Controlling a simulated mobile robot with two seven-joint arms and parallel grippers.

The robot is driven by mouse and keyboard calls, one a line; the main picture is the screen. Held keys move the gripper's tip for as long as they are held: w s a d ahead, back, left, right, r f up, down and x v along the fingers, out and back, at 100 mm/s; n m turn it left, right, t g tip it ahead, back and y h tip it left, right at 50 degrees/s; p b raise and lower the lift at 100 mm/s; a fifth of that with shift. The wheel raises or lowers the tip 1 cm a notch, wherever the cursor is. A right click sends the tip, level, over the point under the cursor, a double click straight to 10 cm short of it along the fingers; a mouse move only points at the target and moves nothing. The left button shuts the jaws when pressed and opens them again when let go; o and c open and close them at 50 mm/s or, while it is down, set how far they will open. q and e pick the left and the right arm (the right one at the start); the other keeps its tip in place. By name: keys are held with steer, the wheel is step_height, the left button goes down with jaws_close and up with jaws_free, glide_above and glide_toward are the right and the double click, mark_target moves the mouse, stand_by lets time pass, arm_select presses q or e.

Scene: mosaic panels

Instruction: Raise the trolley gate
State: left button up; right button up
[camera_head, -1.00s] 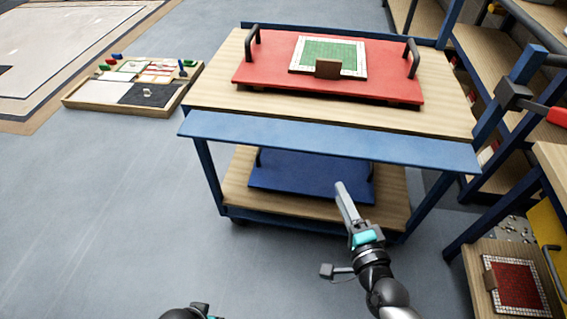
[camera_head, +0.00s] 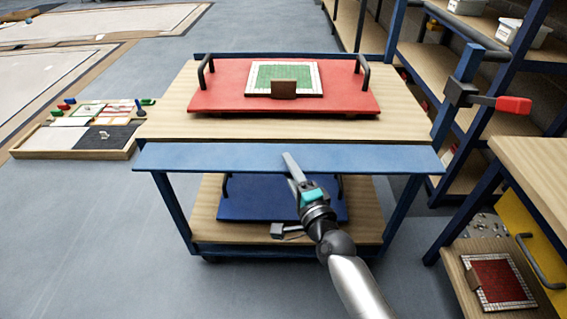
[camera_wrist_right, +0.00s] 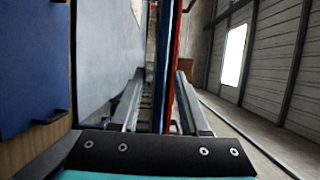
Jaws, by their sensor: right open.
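The trolley (camera_head: 160,100) stands in front of me with a wooden top. Its gate, a long blue panel (camera_head: 220,157), runs along the front edge, below the level of the red tray. My right gripper (camera_head: 291,168) is at the front of the gate near its middle, overlapping its lower edge in the head view. In the right wrist view its two fingers (camera_wrist_right: 160,100) are spread apart, with the blue gate edge (camera_wrist_right: 161,50) showing between and beyond them. I cannot tell if they touch it. My left gripper is out of view.
A red tray (camera_head: 215,90) with a green mosaic panel (camera_head: 285,76) lies on the trolley top. A blue tray (camera_head: 250,205) lies on the lower shelf. A workbench (camera_head: 535,160) and a red-handled clamp (camera_head: 510,104) are at right.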

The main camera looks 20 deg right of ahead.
mark_target(275, 145)
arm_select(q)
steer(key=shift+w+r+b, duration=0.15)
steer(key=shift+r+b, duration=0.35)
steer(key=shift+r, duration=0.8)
arm_select(e)
steer(key=shift+w+a, duration=0.2)
steer(key=shift+w, duration=1.65)
jaws_close()
